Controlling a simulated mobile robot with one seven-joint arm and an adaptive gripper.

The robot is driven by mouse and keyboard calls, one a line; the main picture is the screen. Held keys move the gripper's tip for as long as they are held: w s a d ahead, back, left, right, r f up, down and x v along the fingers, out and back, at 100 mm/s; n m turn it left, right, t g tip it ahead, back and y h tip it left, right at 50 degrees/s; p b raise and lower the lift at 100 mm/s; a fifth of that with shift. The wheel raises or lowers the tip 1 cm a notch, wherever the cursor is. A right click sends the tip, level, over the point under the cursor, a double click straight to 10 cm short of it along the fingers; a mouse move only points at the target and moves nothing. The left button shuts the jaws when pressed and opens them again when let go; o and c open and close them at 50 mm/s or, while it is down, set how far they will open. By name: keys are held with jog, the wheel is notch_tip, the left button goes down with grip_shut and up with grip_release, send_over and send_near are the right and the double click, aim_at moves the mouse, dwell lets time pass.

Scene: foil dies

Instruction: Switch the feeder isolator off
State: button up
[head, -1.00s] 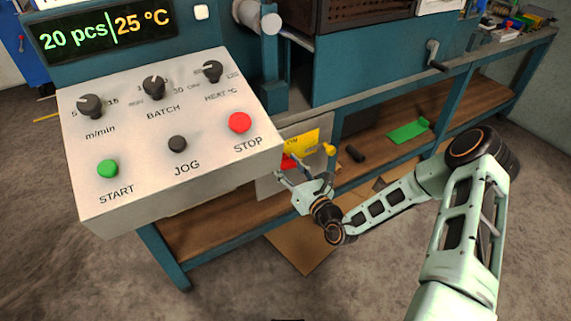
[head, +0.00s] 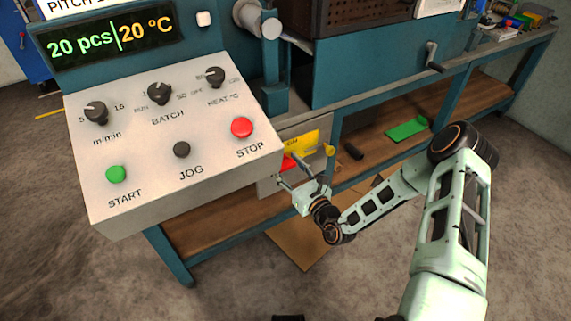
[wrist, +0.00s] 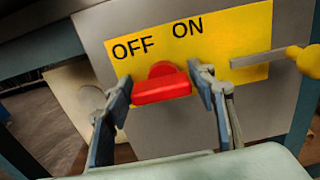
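The feeder isolator is a grey box with a yellow plate (wrist: 215,45) marked OFF on the left and ON on the right. Its red handle (wrist: 160,88) lies nearly level across the wrist view, below the lettering. In the head view the red handle (head: 289,162) shows partly, beside the console's lower right corner. My gripper (wrist: 166,93) is open, with one finger at each end of the red handle. I cannot tell whether either finger touches it. In the head view my gripper (head: 305,176) is in front of the box, partly covering it.
The console (head: 150,150) with START, JOG and STOP buttons overhangs the isolator on the left. A yellow-ended rod (wrist: 300,60) sticks out at the plate's right.

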jog(key=shift+o, duration=0.9)
jog(key=v, duration=1.2)
